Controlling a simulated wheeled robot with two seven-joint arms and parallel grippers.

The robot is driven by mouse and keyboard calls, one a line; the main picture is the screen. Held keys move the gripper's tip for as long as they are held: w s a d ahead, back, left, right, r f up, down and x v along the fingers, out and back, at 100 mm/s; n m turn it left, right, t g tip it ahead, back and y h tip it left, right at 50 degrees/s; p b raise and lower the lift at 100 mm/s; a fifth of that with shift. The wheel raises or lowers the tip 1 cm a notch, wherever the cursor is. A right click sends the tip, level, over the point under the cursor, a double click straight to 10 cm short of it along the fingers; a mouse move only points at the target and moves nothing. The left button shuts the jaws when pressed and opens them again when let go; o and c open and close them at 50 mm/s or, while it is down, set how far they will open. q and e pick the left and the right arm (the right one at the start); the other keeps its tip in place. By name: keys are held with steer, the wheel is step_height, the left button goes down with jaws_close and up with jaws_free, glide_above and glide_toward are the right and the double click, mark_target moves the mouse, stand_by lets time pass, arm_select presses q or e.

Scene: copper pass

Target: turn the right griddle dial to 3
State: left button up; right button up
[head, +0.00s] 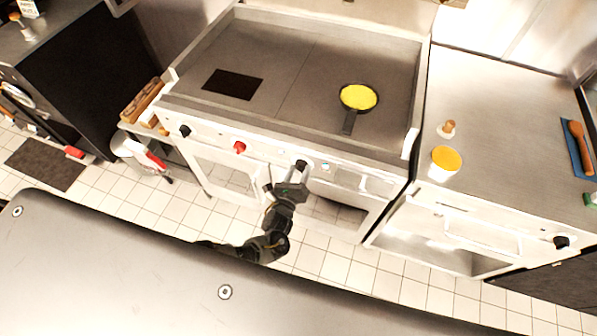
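The griddle (290,85) has a front panel with a black dial (185,131) at the left, a red knob (239,147) and a black right dial (301,164). My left gripper (297,178) is just in front of the right dial, and its fingertips reach up to it or close to it. The fingers are small and partly hidden, so I cannot tell whether they touch or grip the dial. The dial's number marks are too small to read. My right gripper is not in view.
A pan with yellow contents (358,97) sits on the griddle's right side, its handle pointing to the front. A dark plate (232,84) lies at the left. The right counter (500,120) holds a yellow-topped cup (445,162). Tiled floor separates my base from the griddle.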

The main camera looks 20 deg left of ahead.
arm_select(q)
steer(key=shift+o, duration=1.4)
steer(key=shift+s, duration=0.1)
steer(key=s, duration=1)
steer(key=shift+s+a, duration=0.3)
steer(key=shift+a, duration=0.05)
